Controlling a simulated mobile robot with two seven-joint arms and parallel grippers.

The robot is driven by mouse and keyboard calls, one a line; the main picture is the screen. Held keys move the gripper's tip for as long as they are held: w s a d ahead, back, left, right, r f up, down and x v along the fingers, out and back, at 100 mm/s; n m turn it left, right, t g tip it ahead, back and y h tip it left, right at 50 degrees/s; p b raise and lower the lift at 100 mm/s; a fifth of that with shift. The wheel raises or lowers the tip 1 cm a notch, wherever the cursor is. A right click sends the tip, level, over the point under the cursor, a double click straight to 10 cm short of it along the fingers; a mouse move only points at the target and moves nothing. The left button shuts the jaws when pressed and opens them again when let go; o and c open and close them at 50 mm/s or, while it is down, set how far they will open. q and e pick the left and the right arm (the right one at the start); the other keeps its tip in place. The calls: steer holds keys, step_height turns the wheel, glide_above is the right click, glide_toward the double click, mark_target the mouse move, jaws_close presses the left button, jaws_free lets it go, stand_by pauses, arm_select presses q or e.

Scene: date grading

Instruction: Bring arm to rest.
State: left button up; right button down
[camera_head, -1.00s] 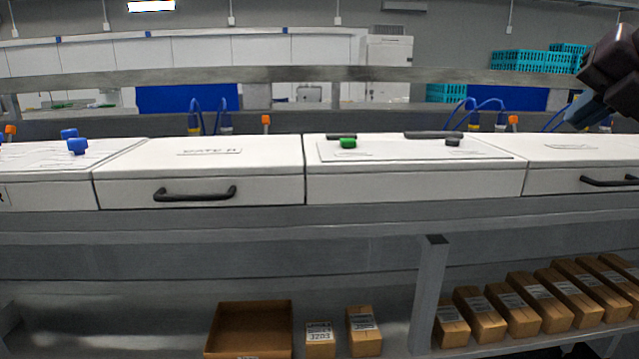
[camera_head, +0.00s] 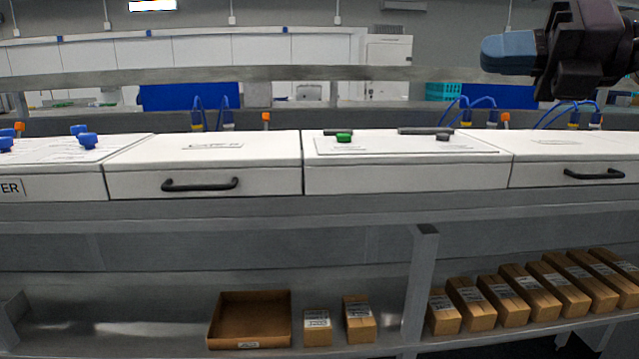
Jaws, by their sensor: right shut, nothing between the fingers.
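My right gripper (camera_head: 508,53) is at the upper right of the head view, dark with blue-grey fingers pointing left. Its fingers are shut with nothing between them. It is raised in the air above the white counter units and touches nothing. My left gripper does not show.
White units with black handles (camera_head: 200,185) run across the middle, one with a green knob (camera_head: 344,138) on top. On the shelf below are an open brown box (camera_head: 249,338) and several cartons (camera_head: 470,302). A grey post (camera_head: 421,280) divides the shelf. Blue cables (camera_head: 470,108) rise behind the counter.

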steer(key=w+d+f+m+t+y, duration=0.1)
steer(key=w+d+f+m+t, duration=0.1)
steer(key=w+f+m+t, duration=0.3)
steer(key=w+d+f+m+t+y, duration=0.1)
steer(key=w+d+f+m+t, duration=0.2)
steer(key=f+m+t, duration=0.35)
steer(key=w+d+f+m+t+h, duration=0.1)
steer(key=d+f+m+h, duration=0.1)
steer(key=f+m+h, duration=0.85)
steer(key=d+f+m+h, duration=0.25)
steer(key=f+m, duration=0.45)
steer(key=f, duration=0.8)
steer(key=s+f+m+g+h, duration=0.2)
steer(key=s+f+m, duration=0.15)
steer(key=f, duration=0.55)
steer(key=s+f+m+g+h, duration=0.1)
steer(key=s+f+m+g, duration=0.1)
steer(key=s+f, duration=0.5)
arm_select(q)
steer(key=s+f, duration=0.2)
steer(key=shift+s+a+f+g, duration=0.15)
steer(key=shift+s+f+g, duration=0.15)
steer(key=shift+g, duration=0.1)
arm_select(e)
steer(key=s+a+f+m+g+h, duration=0.1)
steer(key=s+f+m+g, duration=0.3)
steer(key=s+f, duration=1.3)
steer(key=shift+s+a+h, duration=0.25)
steer(key=shift+s+h, duration=0.15)
steer(key=shift+h, duration=0.1)
